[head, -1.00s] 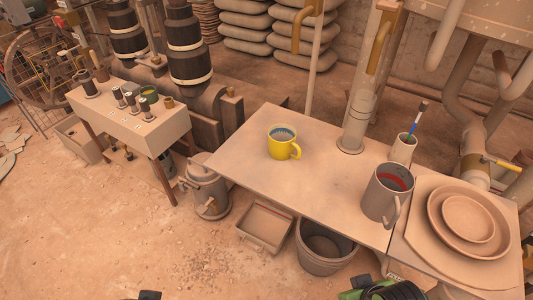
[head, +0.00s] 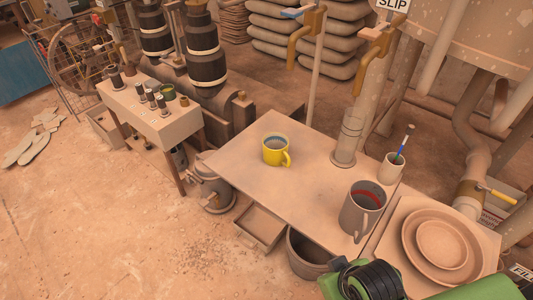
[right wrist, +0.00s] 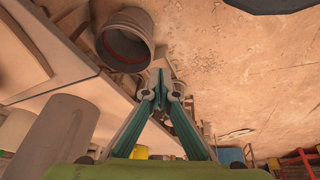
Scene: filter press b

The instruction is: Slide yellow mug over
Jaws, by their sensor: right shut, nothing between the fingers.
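The yellow mug (head: 275,151) stands upright on the tan table (head: 235,160), left of the table's middle, with its handle toward the right front. It has a blue pattern inside the rim. My right gripper (right wrist: 160,88) shows in the right wrist view with its teal fingers drawn together at the tips and nothing between them. In the head view only my green right arm shows at the bottom right, well away from the mug; its fingers are hidden there. My left gripper is in neither view.
A large grey pitcher (head: 363,210) with a red band inside stands near the table's front right. A cup with a brush (head: 391,169) is behind it, and stacked plates (head: 442,245) lie at the right. Table around the mug is clear.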

